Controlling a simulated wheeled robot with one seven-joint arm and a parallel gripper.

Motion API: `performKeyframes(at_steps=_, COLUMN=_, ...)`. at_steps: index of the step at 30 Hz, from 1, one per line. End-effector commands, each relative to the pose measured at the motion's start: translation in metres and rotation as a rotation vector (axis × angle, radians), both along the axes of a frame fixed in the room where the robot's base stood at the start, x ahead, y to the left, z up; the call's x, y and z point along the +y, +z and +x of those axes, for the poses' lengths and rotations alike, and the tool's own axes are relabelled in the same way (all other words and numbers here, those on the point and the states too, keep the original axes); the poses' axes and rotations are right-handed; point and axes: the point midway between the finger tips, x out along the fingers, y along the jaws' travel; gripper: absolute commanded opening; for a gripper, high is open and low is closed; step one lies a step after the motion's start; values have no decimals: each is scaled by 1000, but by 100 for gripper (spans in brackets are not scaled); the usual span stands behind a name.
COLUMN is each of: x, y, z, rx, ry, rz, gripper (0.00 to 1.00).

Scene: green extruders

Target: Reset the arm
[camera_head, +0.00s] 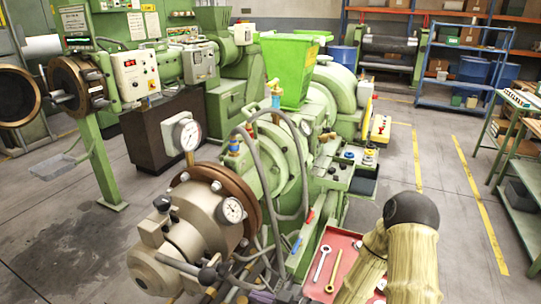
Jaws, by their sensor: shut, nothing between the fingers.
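My arm shows only as a bent section in the lower right, with a dark round cap at the bend and two pale yellowish, rough-looking links running down out of the picture. My gripper is not in this view, so its fingers cannot be seen. The bent section stands in front of the right part of a red tray (344,238) that holds wrenches.
A green extruder (282,175) with gauges and hoses fills the middle. A bright green hopper (288,70) tops the machine. A blue shelf (466,62) stands behind at right, and a green workbench (519,175) at the right edge. Open floor with yellow lines lies between.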

Motion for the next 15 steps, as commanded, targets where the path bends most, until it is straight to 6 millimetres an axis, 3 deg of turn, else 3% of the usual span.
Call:
performKeyframes(at_steps=8, x=-58, y=-12, z=22, rx=173, ry=-169, rz=-441, gripper=0)
performKeyframes(at_steps=15, x=-125, y=12, z=19, rx=374, ry=-430, rz=-694, gripper=0)
